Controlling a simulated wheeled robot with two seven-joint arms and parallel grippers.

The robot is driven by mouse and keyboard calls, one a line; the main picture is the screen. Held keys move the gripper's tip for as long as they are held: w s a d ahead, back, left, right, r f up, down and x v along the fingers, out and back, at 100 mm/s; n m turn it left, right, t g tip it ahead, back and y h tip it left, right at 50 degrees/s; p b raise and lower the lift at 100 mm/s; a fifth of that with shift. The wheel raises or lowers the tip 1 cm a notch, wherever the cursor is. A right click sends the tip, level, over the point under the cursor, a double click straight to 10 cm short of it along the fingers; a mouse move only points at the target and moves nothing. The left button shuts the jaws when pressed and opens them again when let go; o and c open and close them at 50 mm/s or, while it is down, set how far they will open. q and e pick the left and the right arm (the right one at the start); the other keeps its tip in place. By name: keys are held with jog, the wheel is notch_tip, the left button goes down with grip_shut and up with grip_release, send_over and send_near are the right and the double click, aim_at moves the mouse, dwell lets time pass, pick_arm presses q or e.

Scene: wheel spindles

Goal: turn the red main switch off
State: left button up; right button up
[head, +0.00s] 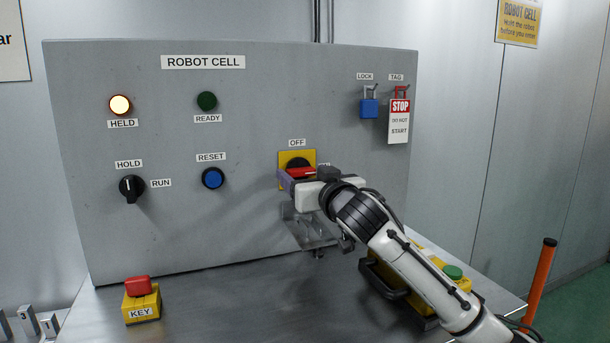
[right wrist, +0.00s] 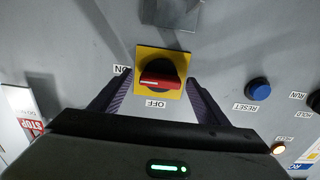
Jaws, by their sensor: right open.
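The red main switch (head: 301,173) is a red handle on a black knob over a yellow plate on the grey panel, with an OFF label above. Its handle lies about level, partly covered by my right gripper (head: 292,180). In the right wrist view, which is upside down, the switch handle (right wrist: 161,82) lies across the picture, with ON at left and OFF below. My right gripper (right wrist: 158,88) is open, its two dark fingers on either side of the switch. I cannot tell whether they touch it. My left gripper is not in view.
The panel also has a black HOLD/RUN knob (head: 131,188), a blue RESET button (head: 213,178), a lit HELD lamp (head: 120,104), a blue lock (head: 369,108) and a STOP tag (head: 400,125). A yellow KEY block (head: 142,305) stands on the shelf. A yellow box with a green button (head: 453,272) lies behind my arm.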

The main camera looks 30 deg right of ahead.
jog(key=shift+c, duration=0.2)
jog(key=c, duration=1)
